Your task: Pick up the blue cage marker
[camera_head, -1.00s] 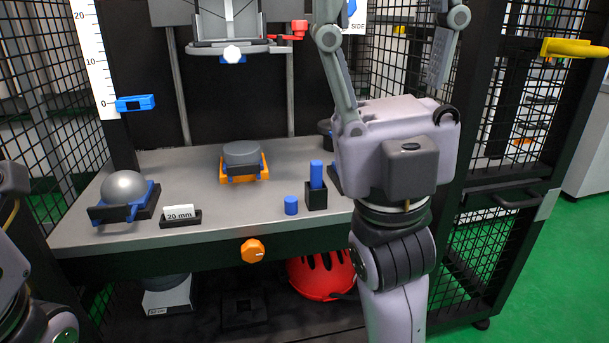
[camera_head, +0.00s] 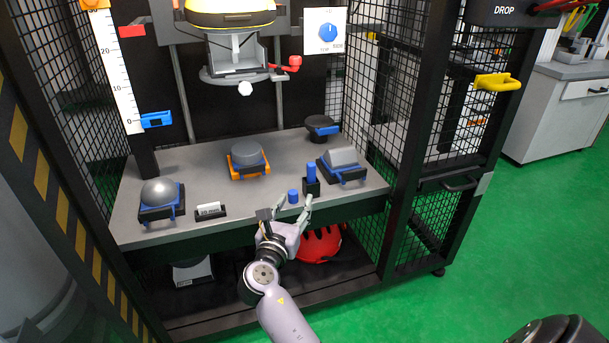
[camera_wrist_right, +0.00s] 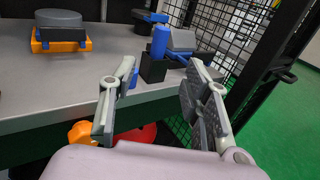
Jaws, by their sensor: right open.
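A blue upright cylinder (camera_head: 311,173) stands in a small black square holder (camera_head: 311,187) near the front edge of the grey bench. A shorter blue cylinder (camera_head: 293,196) stands on the bench just left of it. I cannot tell for sure which is the cage marker. My right gripper (camera_head: 294,204) is open and empty at the bench's front edge, close in front of both. In the right wrist view, the tall cylinder (camera_wrist_right: 160,41) and holder (camera_wrist_right: 153,68) show beyond the gap between the fingers; the short cylinder (camera_wrist_right: 133,79) is partly hidden by the left finger.
The grey bench (camera_head: 220,185) carries a grey dome (camera_head: 160,192), an orange-cradled grey disc (camera_head: 246,153) and a grey block (camera_head: 343,158). A blue clip (camera_head: 156,119) sits on the scale at left. A mesh cage wall (camera_head: 405,100) stands at right. A red helmet (camera_head: 320,244) lies below.

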